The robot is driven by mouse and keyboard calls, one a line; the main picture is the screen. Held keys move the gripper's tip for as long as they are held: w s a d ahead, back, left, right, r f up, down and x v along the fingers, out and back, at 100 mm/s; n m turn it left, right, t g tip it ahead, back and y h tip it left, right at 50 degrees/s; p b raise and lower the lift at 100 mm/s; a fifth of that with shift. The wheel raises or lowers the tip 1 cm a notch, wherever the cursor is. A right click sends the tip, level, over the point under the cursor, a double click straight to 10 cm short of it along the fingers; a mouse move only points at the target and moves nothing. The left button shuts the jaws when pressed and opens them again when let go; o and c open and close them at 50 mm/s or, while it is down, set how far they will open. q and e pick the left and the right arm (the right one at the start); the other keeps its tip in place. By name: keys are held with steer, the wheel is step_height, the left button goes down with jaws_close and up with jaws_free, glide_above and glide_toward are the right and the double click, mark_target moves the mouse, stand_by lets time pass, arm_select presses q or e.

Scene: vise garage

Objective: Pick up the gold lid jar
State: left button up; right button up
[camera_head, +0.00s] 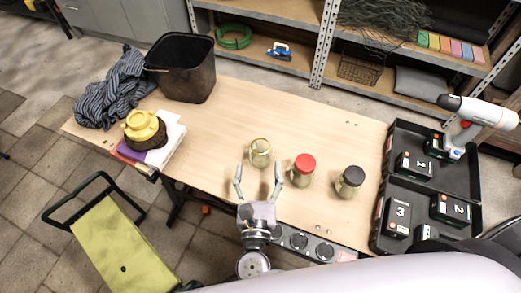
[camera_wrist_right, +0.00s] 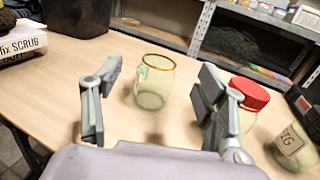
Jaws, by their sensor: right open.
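A glass jar with a gold rim (camera_head: 260,153) stands upright on the wooden table. It also shows between my fingers in the right wrist view (camera_wrist_right: 154,82), with its mouth looking open. My right gripper (camera_head: 258,172) is open, its fingers pointing at this jar from the table's front side. The jar is a little beyond the fingertips, and I see no grip on it. A jar with a red lid (camera_head: 303,170) stands to its right, and a jar with a black lid (camera_head: 349,182) stands further right. My left gripper is not in view.
A dark bucket (camera_head: 187,70), a striped cloth (camera_head: 112,90) and books with a yellow-topped object (camera_head: 145,127) occupy the table's left. A black case (camera_head: 388,195) with numbered batteries and a drill (camera_head: 478,112) are at the right. The table behind the jars is clear.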

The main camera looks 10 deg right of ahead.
mark_target(260, 151)
steer(key=x, duration=0.3)
steer(key=shift+w+d, duration=0.1)
steer(key=shift+w, duration=0.3)
steer(key=p+x, duration=0.1)
steer(key=x, duration=0.3)
steer(key=shift+w+d+f, duration=0.15)
steer(key=shift+w, duration=0.05)
steer(key=shift+w+d, duration=0.1)
steer(key=shift+w, duration=0.15)
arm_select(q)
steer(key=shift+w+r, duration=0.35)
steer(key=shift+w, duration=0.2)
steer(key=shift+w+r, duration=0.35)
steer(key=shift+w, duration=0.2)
arm_select(e)
steer(key=shift+c, duration=0.2)
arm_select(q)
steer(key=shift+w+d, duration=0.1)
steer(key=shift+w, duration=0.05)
arm_select(e)
steer(key=shift+s, duration=0.1)
jaws_close()
